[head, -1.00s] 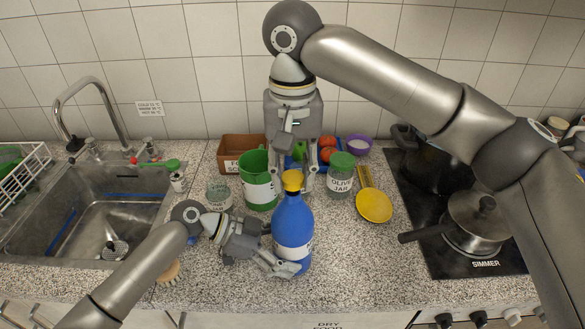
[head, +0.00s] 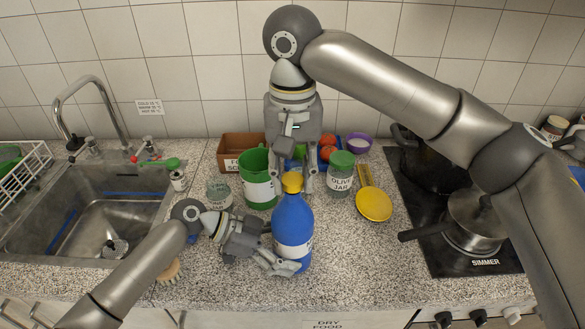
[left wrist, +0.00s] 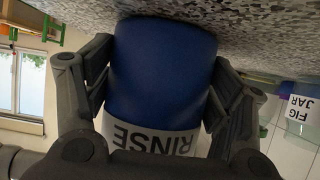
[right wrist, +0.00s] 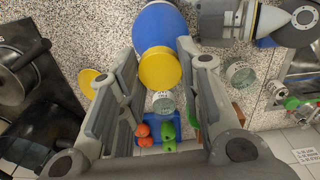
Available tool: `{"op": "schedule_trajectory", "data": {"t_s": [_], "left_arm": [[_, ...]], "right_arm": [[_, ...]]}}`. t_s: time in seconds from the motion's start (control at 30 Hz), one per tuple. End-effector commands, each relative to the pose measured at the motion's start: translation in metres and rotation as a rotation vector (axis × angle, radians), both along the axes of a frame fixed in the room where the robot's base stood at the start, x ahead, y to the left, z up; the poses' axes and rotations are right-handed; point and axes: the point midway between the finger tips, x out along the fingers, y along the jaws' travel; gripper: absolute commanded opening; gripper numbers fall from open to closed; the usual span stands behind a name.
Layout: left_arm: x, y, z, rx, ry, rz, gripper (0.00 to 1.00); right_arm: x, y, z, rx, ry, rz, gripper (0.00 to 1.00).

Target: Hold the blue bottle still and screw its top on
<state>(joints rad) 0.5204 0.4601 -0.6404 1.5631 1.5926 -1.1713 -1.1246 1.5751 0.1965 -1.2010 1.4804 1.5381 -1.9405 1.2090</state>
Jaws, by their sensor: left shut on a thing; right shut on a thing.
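The blue bottle (head: 292,225) stands upright near the front of the counter, with a white label reading RINSE in the left wrist view (left wrist: 160,75). Its yellow top (head: 292,182) sits at the bottle's mouth; how tightly it is seated I cannot tell. My left gripper (head: 282,256) is shut around the lower part of the bottle, with one finger on each side in the left wrist view. My right gripper (head: 298,182) points down from above and is shut on the yellow top, which shows between its fingertips in the right wrist view (right wrist: 160,69).
The sink (head: 105,225) is left, the hob with a pot (head: 474,222) right.

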Motion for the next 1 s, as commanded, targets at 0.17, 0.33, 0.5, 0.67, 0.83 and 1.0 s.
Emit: {"op": "schedule_trajectory", "data": {"t_s": [0.17,0.33,0.5,0.67,0.83,1.0], "left_arm": [[0.0,0.0,-0.001,0.002,0.001,0.0,0.38],[0.0,0.0,-0.001,0.002,0.001,0.0,0.38],[0.0,0.0,-0.001,0.002,0.001,0.0,0.38],[0.0,0.0,-0.001,0.002,0.001,0.0,0.38],[0.0,0.0,-0.001,0.002,0.001,0.0,0.38],[0.0,0.0,-0.001,0.002,0.001,0.0,0.38]], "right_arm": [[0.0,0.0,-0.005,0.0,0.001,0.0,0.27],[0.0,0.0,-0.008,0.0,0.002,0.001,0.27],[0.0,0.0,-0.012,0.0,0.001,0.0,0.27],[0.0,0.0,-0.016,0.0,0.001,0.0,0.27],[0.0,0.0,-0.02,0.0,0.002,0.0,0.27],[0.0,0.0,-0.021,0.0,0.001,0.0,0.42]]}}
